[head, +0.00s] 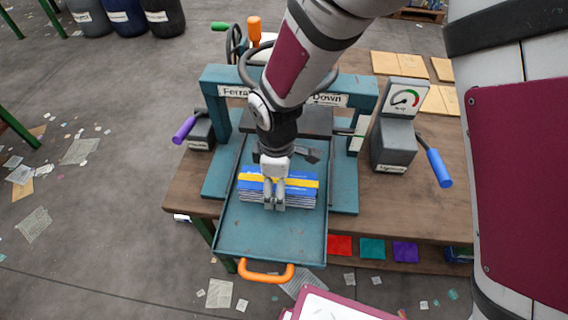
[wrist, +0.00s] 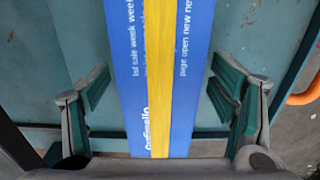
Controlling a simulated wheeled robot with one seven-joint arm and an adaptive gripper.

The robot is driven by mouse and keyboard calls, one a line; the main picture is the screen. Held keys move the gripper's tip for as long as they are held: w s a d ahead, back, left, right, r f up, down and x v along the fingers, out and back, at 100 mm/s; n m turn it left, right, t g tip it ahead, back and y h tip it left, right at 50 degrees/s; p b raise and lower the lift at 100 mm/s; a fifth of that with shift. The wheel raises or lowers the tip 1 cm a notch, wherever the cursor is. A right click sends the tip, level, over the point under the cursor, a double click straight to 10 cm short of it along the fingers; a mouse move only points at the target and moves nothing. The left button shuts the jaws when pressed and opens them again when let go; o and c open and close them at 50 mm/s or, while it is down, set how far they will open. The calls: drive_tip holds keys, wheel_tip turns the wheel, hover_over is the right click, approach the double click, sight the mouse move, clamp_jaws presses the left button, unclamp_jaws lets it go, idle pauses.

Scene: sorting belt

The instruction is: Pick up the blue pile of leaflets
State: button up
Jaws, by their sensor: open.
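The blue pile of leaflets (head: 301,191) has a yellow band along its top and lies on the teal sliding tray (head: 262,232) of the press. In the wrist view the pile (wrist: 198,60) runs up the middle, with white print on its blue cover. My gripper (head: 274,205) is over the middle of the pile, pointing down. In the wrist view my gripper (wrist: 162,92) is open, one finger on each side of the pile, with a visible gap on both sides. The fingertips' exact height against the pile is hard to tell.
The press frame (head: 363,95) stands behind the tray on a wooden table (head: 435,215). A gauge box (head: 393,145) with a blue-handled lever is on the right, a purple-handled lever (head: 184,129) on the left. The tray's orange handle (head: 266,277) sticks out at the front.

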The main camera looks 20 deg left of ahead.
drive_tip(key=shift+f, duration=0.15)
drive_tip(key=c, duration=1.7)
drive_tip(key=shift+r, duration=0.2)
